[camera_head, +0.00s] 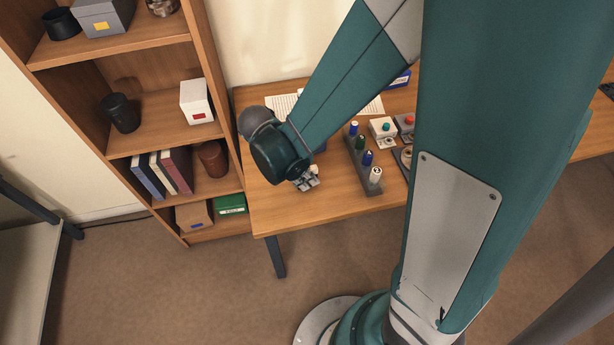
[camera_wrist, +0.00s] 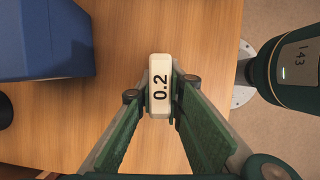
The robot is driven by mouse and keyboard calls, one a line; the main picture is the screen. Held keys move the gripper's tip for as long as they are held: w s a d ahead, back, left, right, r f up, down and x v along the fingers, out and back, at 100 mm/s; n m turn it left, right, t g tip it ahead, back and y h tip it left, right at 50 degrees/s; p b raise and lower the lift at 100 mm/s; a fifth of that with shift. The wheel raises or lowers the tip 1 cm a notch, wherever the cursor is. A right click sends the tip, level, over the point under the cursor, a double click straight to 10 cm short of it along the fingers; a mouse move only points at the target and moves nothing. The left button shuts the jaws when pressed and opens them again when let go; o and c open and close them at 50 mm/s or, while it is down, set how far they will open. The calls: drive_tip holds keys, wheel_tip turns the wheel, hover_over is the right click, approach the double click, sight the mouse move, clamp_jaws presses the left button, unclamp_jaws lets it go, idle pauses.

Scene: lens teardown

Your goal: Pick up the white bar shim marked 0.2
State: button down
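The white bar shim (camera_wrist: 160,86) shows its face marked 0.2 in the middle of the wrist view, with its long side running up and down the picture. My gripper (camera_wrist: 161,82) has one finger against each long side of it and looks shut on it. I cannot tell from these views whether the shim is clear of the table. In the head view my gripper (camera_head: 306,181) points down over the left end of the wooden table (camera_head: 292,217), near its front edge. A small pale piece shows beside the fingers there.
A dark rack (camera_head: 360,173) with several coloured cylinders stands right of my gripper. A blue box (camera_wrist: 45,40) is at the upper left in the wrist view. A shelf unit (camera_head: 165,104) stands left of the table. Bare wood lies around the gripper.

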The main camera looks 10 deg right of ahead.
drive_tip(key=shift+r, duration=0.15)
drive_tip(key=shift+r+p, duration=1.3)
drive_tip(key=shift+r, duration=3.6)
